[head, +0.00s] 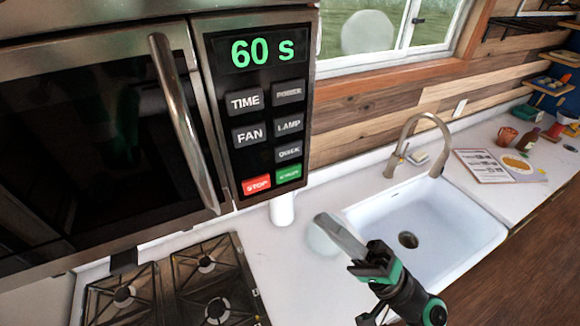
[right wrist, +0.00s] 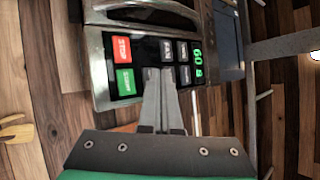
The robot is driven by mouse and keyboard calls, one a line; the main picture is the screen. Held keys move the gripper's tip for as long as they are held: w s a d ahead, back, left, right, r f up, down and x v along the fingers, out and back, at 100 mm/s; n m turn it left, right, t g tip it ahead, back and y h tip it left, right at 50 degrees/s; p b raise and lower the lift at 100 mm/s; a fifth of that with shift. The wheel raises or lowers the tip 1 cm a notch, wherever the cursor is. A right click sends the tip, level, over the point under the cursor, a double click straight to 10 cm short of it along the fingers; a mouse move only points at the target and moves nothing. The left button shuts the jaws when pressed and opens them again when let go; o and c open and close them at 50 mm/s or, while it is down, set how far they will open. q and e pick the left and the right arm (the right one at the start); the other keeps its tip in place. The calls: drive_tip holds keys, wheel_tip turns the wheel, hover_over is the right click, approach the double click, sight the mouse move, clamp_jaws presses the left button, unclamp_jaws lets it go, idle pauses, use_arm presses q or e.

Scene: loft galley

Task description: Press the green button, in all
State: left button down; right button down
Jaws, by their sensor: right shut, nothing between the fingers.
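The green button (head: 289,174) is at the lower right of the microwave's control panel (head: 262,70), right of the red STOP button (head: 257,185). The display (head: 264,52) above reads 60 s. My right gripper (head: 322,220) is shut and empty, below and to the right of the green button in the head view and apart from it. In the right wrist view, the closed fingertips (right wrist: 160,72) point at the panel, with the green button (right wrist: 124,82) to their left. The exact gap cannot be told. My left gripper is not in view.
The microwave door handle (head: 184,122) juts out left of the panel. A gas hob (head: 170,290) lies below. A white sink (head: 470,222) with a curved tap (head: 428,122) is at the right. A white cylinder (head: 282,208) stands beneath the panel.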

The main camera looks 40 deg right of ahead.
drive_tip(key=shift+w, duration=0.15)
approach(289, 173)
drive_tip(key=w+a+r, duration=0.3)
drive_tip(key=r, duration=0.1)
drive_tip(key=shift+w+d+b, duration=0.15)
drive_tip(key=shift+w+b, duration=0.2)
drive_tip(key=shift+w, duration=0.05)
drive_tip(key=shift+w, duration=0.1)
idle(1.6)
drive_tip(key=shift+w+d+b, duration=0.15)
drive_tip(key=shift+w+b, duration=0.15)
